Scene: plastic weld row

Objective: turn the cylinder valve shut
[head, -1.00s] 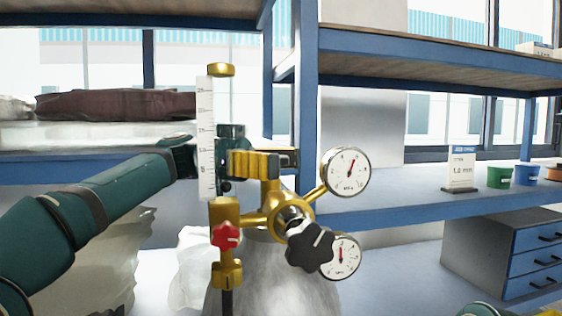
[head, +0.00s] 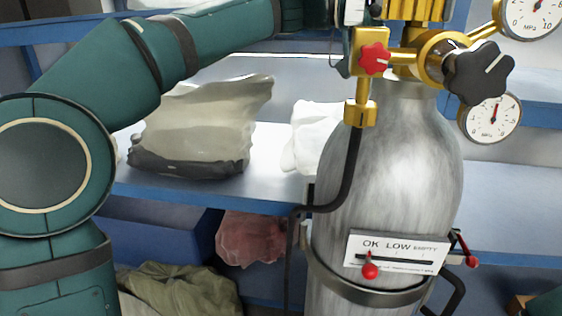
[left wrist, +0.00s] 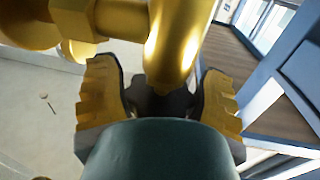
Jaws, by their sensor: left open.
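The grey gas cylinder (head: 388,165) stands upright right of centre in the head view. Brass fittings on its top carry a red knob (head: 374,57), a black star knob (head: 480,72), an upper gauge (head: 530,16) and a lower gauge (head: 490,118). The top of the fittings is cut off by the head view's edge. My left arm reaches in from the left to the fittings. In the left wrist view my left gripper (left wrist: 162,82) is open, its ridged yellow fingers on either side of a brass part (left wrist: 178,40). I cannot tell whether they touch it. My right gripper is out of view.
A black hose (head: 350,175) runs down the cylinder's left side. A strap (head: 370,292) circles it below an OK/LOW/EMPTY plate (head: 398,253). A blue-edged shelf (head: 190,193) behind holds a beige bag (head: 205,125) and a white bag (head: 315,135).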

